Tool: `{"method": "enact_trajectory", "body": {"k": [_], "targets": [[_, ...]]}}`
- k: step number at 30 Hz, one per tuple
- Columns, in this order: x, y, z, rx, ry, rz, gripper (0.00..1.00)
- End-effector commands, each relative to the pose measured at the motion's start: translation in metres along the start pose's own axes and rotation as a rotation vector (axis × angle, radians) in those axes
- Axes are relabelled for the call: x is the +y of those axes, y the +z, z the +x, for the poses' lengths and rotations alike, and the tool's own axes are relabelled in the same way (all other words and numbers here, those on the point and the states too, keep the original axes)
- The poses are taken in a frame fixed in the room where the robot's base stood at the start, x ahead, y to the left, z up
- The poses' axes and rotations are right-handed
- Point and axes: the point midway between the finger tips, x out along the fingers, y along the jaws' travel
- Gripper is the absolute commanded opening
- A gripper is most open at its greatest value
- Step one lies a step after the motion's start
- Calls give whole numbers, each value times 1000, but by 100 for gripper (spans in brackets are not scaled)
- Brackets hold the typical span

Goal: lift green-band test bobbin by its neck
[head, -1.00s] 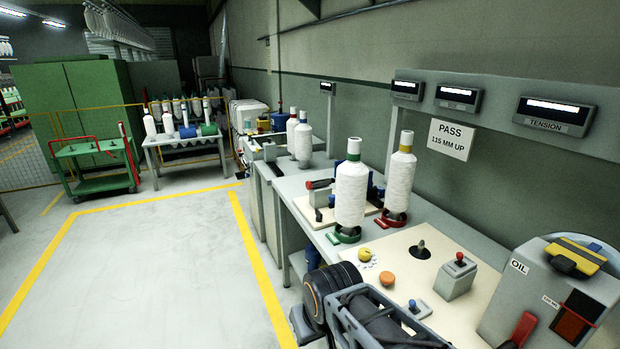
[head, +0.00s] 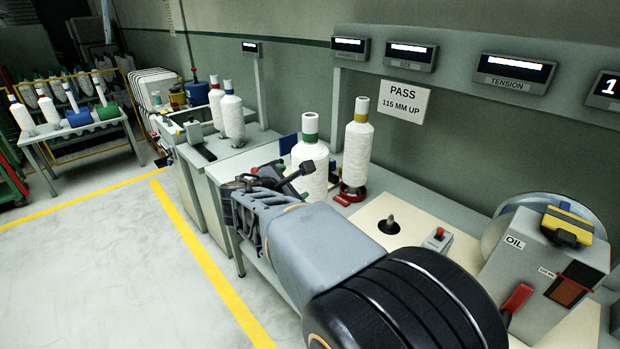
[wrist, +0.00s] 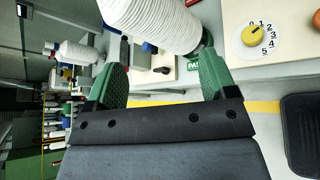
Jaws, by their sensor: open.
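The green-band test bobbin (head: 311,170) stands upright on the bench, a white yarn package with a green band around its neck. My arm hides its lower part in the head view. In the wrist view, turned sideways, the white yarn body (wrist: 150,18) fills the top middle, and its neck is out of frame. My gripper (wrist: 163,62) is open and empty, its two green-padded fingers spread just short of the yarn body. In the head view my gripper (head: 275,182) is left of the bobbin and lower than its neck; contact cannot be told.
A yellow-band bobbin (head: 357,148) stands close by on a red holder. A blue-band bobbin (head: 232,116) and a red-band one (head: 216,98) stand further back. A joystick box (head: 437,239) and an oil unit (head: 548,247) are at right. A yellow dial (wrist: 257,34) shows in the wrist view.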

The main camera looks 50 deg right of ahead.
Motion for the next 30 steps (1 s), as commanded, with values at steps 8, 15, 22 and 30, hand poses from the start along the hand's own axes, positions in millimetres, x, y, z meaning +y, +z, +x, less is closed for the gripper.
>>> {"method": "enact_trajectory", "body": {"k": [8, 15, 22, 30], "targets": [[53, 43, 26, -274, 157, -495, 78], [72, 57, 46, -354, 189, -637, 78], [85, 69, 84, -357, 191, -643, 78], [92, 74, 108, -356, 194, -640, 78]]}}
